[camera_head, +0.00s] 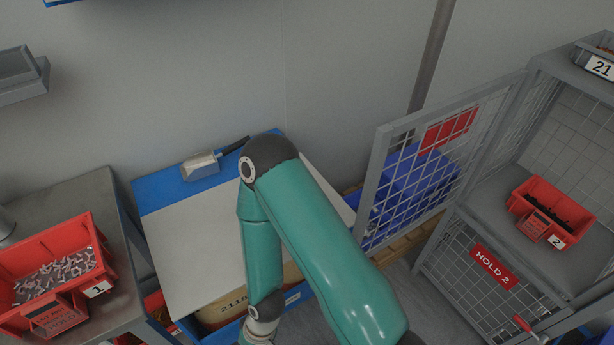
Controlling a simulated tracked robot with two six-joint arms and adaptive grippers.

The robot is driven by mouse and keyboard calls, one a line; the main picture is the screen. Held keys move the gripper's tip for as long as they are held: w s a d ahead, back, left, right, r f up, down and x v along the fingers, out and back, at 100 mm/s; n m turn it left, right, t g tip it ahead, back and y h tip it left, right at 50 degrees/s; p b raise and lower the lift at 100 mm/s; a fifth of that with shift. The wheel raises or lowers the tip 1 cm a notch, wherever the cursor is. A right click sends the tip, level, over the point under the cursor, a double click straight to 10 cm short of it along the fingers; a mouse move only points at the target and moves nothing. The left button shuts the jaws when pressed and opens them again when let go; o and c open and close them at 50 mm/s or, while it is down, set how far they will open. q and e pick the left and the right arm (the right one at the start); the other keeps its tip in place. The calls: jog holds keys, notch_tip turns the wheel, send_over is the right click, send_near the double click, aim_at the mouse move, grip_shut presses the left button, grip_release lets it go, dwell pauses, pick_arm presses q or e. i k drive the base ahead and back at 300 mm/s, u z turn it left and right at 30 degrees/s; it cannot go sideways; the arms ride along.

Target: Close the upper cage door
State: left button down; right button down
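The upper cage door (372,185) is a grey wire-mesh frame with a red plate on it. It stands open, swung out to the left from the front post of the grey cage (480,190). The upper compartment is open and holds a red bin (548,212) labelled 2. One of my teal arms crosses the middle of the view, its elbow up and its wrist running off the bottom edge. Neither of my grippers shows, so their states are hidden.
Blue crates (400,205) stand behind the open door's mesh. A blue-and-white board (190,240) lies left of my arm. A red bin (85,245) labelled 1 sits on a grey bench (85,190).

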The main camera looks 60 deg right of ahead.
aim_at(439, 133)
jog(key=u, duration=0.55)
jog(key=k, duration=1.6)
jog(key=u, duration=1.25)
jog(key=i, duration=0.1)
jog(key=z, duration=2.9)
jog(key=i, duration=0.55)
jog(key=u, duration=0.9)
